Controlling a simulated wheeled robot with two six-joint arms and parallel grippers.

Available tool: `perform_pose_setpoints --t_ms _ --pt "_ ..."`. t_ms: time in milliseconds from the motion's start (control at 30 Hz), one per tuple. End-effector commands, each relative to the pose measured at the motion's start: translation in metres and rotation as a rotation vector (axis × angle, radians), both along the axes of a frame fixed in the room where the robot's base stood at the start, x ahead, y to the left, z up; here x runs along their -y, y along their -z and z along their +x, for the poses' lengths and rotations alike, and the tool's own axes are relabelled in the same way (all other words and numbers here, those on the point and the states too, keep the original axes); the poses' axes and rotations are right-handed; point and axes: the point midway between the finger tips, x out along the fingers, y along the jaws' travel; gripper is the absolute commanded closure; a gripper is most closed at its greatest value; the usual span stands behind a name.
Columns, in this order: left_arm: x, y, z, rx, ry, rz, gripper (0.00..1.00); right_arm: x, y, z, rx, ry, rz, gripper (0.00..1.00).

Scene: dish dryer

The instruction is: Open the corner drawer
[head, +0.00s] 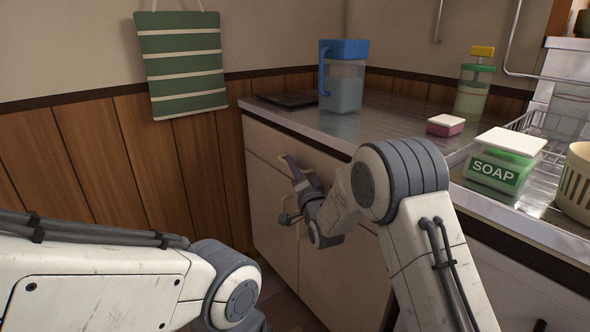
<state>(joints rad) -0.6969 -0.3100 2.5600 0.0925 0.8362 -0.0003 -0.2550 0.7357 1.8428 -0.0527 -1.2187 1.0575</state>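The corner drawer (262,139) is the beige front just under the countertop, at the left end of the cabinet. It looks closed, flush with the doors below. I cannot make out its handle; my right gripper and arm cover part of the front. My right gripper (286,192) is in front of the cabinet, around the lower edge of the drawer front and the top of the doors. Its two fingers are spread apart, with nothing seen between them. I cannot tell whether it touches the cabinet. My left arm comes in at lower left; its gripper is out of view.
On the counter (395,122) stand a blue-lidded pitcher (343,88), a pump bottle (473,90), a pink-and-white sponge (445,126) and a soap box (497,168). A striped towel (182,62) hangs on the left wall.

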Motion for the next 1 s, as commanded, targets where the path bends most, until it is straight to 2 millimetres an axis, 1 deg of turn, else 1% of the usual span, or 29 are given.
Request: perform_pose_setpoints --t_ms 133,167,200,233,1000 --pt "0.0 -0.0002 0.0 0.0 0.0 0.0 0.5 0.0 -0.0001 -0.0001 0.0 0.0 0.0 0.73" --pt "0.0 -0.0002 0.0 0.0 0.0 0.0 0.5 0.0 0.0 -0.0001 0.0 0.0 0.0 0.77" --pt "0.0 -0.0002 0.0 0.0 0.0 0.0 0.5 0.0001 0.0 -0.0002 0.0 0.0 0.0 0.92" --pt "0.0 -0.0002 0.0 0.0 0.0 0.0 0.5 0.0001 0.0 -0.0002 0.0 0.0 0.0 1.0" --pt "0.0 -0.0001 0.0 0.0 0.0 0.0 0.5 0.0011 0.0006 -0.0004 -0.001 0.002 0.0 1.0"
